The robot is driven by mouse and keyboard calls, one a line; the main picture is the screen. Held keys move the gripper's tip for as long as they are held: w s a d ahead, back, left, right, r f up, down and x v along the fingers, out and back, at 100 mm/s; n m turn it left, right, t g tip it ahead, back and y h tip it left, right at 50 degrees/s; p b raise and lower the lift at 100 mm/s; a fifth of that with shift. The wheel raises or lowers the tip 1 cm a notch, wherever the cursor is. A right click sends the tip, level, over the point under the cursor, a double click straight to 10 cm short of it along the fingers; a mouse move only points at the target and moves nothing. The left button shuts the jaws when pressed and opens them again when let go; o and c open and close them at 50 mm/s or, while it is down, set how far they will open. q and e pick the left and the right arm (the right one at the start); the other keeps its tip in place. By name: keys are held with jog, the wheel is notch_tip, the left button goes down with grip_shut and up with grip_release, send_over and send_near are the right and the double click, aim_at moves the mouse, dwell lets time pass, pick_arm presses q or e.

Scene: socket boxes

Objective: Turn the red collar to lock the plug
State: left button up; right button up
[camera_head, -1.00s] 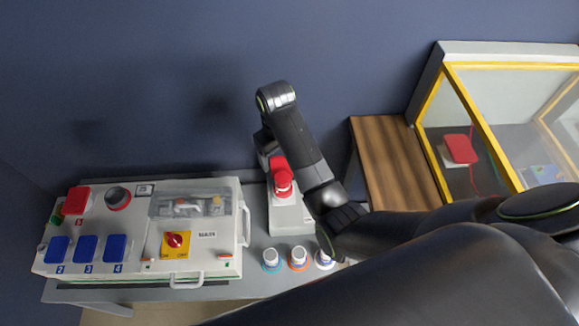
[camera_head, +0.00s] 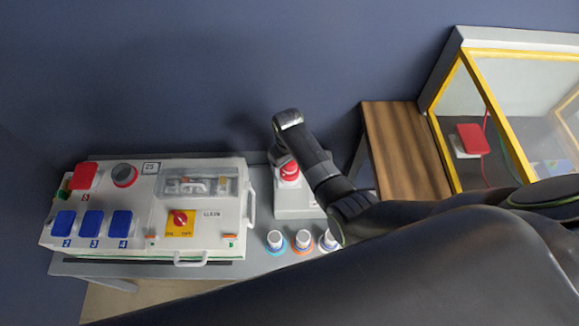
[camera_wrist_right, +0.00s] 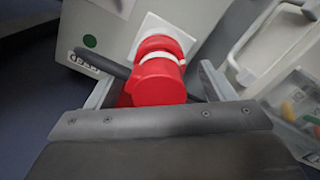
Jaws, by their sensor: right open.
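The red plug and collar (camera_head: 289,172) stand on a grey-white socket box (camera_head: 297,203), partly hidden by my right wrist in the head view. The right wrist view shows the red body (camera_wrist_right: 157,84) close up, with a white band (camera_wrist_right: 162,57) and another red ring (camera_wrist_right: 158,44) against a white square plate (camera_wrist_right: 180,32). I cannot tell exactly where collar and plug meet. My right gripper (camera_wrist_right: 158,88) is open, with its fingers on either side of the red body. Contact cannot be made out. My left gripper is not in view.
A large white socket panel (camera_head: 205,243) with blue covers and a red rotary switch (camera_head: 180,218) stands left. Several white caps with coloured rings (camera_head: 303,241) stand in front of the box. A wooden block (camera_head: 400,150) and a yellow-framed case (camera_head: 492,120) are right.

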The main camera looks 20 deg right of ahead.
jog(key=shift+f, duration=0.95)
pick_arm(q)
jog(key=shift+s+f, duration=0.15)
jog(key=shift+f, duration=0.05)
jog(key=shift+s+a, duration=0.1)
pick_arm(e)
jog(key=shift+c, duration=0.5)
jog(key=c, duration=0.9)
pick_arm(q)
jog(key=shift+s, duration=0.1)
